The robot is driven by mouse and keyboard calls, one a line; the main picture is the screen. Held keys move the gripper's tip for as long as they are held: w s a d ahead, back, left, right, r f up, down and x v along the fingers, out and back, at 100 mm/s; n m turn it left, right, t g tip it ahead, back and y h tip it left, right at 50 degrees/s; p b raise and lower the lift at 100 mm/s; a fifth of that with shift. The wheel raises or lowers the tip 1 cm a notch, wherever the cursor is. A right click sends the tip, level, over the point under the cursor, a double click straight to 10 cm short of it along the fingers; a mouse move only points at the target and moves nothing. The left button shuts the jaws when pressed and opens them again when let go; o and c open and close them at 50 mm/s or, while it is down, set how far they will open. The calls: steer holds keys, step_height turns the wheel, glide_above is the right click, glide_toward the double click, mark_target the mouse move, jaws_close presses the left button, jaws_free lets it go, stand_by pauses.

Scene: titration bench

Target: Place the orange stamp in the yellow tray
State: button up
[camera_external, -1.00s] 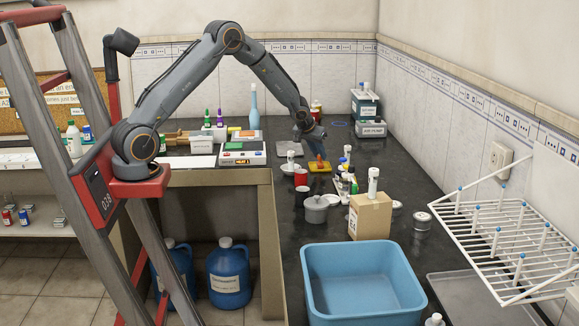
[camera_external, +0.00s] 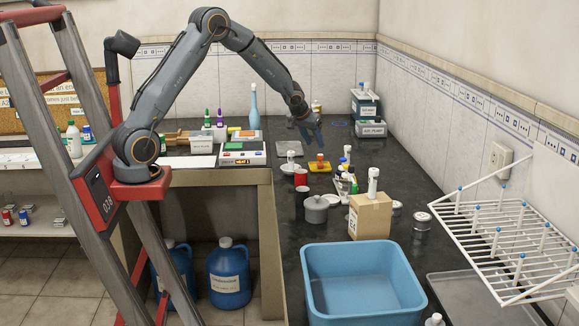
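The yellow tray (camera_external: 312,168) is a small flat tray on the dark bench, towards the back. The orange stamp (camera_external: 320,158) stands upright in the tray, with its darker top showing. My gripper (camera_external: 314,141) hangs above and slightly left of the stamp, apart from it. Its two fingers look spread, with nothing visible between them.
A red cup (camera_external: 300,177) and a dark cup (camera_external: 303,196) stand in front of the tray. Small bottles (camera_external: 346,182) crowd its right. A grey pot (camera_external: 316,210), a cardboard box (camera_external: 370,216) and a blue basin (camera_external: 363,285) are nearer. Bare bench lies right of the bottles.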

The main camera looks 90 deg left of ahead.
steer(key=shift+v, duration=2.45)
steer(key=shift+d, duration=0.1)
steer(key=s+d+f+m+h, duration=0.1)
steer(key=s+d, duration=0.1)
steer(key=d, duration=0.6)
steer(key=s+d+f+m+g+h, duration=0.1)
steer(key=s+d+m, duration=0.1)
steer(key=d, duration=0.7)
steer(key=s+d+f+m+h, duration=0.1)
steer(key=s+d+m, duration=0.1)
steer(key=d, duration=0.6)
steer(key=shift+s+d+f, duration=0.15)
steer(key=shift+s+d, duration=0.15)
steer(key=shift+s, duration=0.4)
steer(key=s+d+f+m+g+h, duration=0.1)
steer(key=s+d+f+m+g, duration=0.1)
steer(key=s+d, duration=1.3)
steer(key=shift+s+d+f+m+g+h, duration=0.35)
steer(key=shift+s+f+m+h, duration=0.15)
steer(key=shift+m, duration=0.7)
